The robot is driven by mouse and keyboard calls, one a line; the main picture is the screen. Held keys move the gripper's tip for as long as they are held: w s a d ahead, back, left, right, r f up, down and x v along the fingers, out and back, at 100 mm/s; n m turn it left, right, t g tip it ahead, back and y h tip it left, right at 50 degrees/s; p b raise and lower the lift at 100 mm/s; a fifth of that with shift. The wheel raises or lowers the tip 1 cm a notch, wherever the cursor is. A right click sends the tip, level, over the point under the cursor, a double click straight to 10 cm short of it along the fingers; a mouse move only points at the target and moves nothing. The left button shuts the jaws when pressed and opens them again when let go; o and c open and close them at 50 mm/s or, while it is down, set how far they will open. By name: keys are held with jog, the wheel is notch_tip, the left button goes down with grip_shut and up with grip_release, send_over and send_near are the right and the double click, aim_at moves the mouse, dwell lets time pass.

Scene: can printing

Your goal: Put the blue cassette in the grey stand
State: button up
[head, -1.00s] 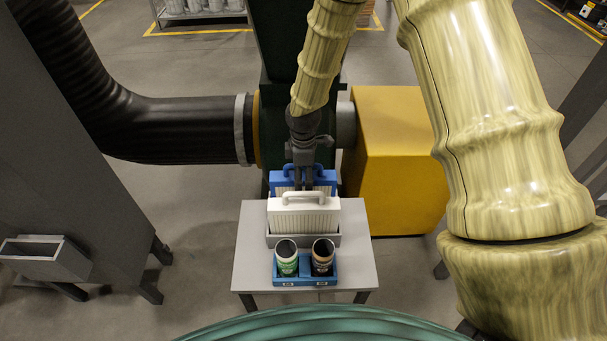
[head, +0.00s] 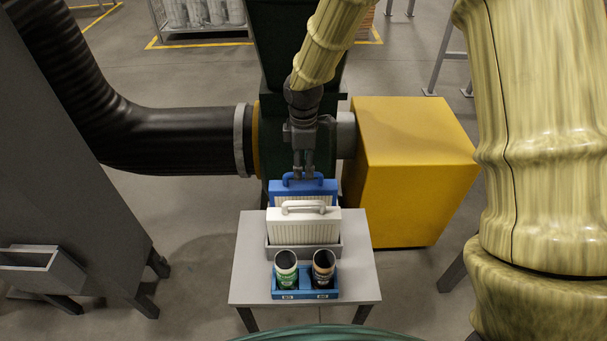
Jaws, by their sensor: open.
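The blue cassette (head: 329,186) stands upright behind the white cassette (head: 303,226), with its blue top and looped handle showing. Its lower part is hidden by the white cassette. The grey stand (head: 274,250) is on the small table, and the white cassette stands upright in it. I cannot tell whether the blue cassette's base is also in the stand. My gripper (head: 304,174) is open, pointing down, with its fingertips at or just above the blue handle. Nothing shows as lifted by it.
A blue holder (head: 305,294) with two open cans, one green-labelled and one dark, stands at the front of the grey table (head: 246,275). A yellow box (head: 405,185) is to the right. A green machine with a black duct (head: 180,140) is behind and left.

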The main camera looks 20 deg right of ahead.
jog(key=shift+r+b, duration=0.35)
jog(key=shift+r, duration=1.45)
